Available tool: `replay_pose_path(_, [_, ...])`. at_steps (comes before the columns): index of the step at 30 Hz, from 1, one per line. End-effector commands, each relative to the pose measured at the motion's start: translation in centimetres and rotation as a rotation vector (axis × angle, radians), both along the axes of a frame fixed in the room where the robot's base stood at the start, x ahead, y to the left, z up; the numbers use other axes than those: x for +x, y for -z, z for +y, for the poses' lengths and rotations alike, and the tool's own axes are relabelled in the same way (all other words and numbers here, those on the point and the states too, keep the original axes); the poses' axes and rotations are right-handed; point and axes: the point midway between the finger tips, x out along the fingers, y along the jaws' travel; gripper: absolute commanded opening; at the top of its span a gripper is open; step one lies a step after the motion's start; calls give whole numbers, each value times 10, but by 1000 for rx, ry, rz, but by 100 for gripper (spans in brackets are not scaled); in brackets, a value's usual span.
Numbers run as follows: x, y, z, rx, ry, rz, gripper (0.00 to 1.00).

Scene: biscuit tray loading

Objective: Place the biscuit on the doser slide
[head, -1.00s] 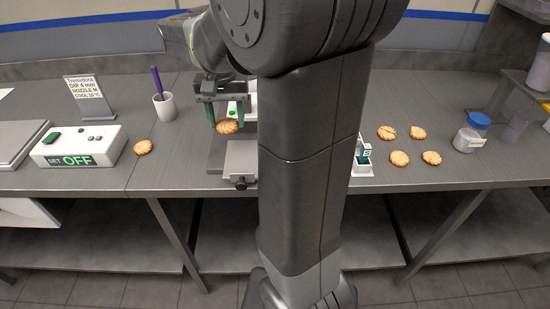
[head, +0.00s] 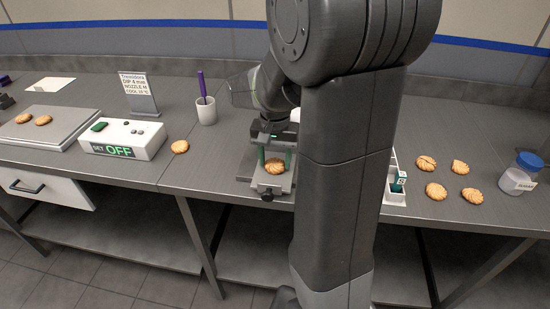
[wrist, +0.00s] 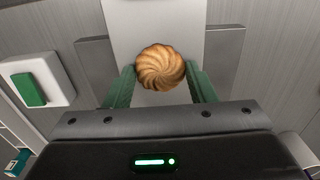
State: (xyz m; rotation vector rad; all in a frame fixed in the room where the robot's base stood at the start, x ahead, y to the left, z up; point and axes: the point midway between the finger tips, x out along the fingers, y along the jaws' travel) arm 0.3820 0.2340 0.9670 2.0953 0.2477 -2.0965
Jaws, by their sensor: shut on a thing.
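My gripper (head: 274,163) has its two green fingers shut on a round, swirled golden biscuit (head: 274,168), just over the doser slide (head: 271,187). In the wrist view the biscuit (wrist: 160,67) sits between the fingertips of my gripper (wrist: 161,72), with the pale slide plate (wrist: 153,18) behind it. The biscuit lies across the width of the plate, roughly centred. I cannot tell whether it touches the plate. My arm hides much of the doser in the head view.
A control box (head: 123,138) reading OFF stands left, with a loose biscuit (head: 180,146) beside it. A cup (head: 206,111) holds a purple pen. Several biscuits (head: 436,191) and a blue-lidded jar (head: 520,177) lie right. A tray (head: 62,118) holds two biscuits.

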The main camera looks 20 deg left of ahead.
Motion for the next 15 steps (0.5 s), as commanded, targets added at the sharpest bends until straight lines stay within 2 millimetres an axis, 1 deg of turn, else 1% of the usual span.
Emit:
replay_pose_path(6, [0,0,0,0,0,-1,42])
replay_pose_path(10, [0,4,0,0,0,0,42])
replay_pose_path(11, [0,3,0,0,0,0,56])
replay_pose_path(12, [0,3,0,0,0,0,64])
replay_pose_path(13, [0,2,0,0,0,0,70])
replay_pose_path(14, [0,2,0,0,0,0,72])
replay_pose_path(15, [0,3,0,0,0,0,72])
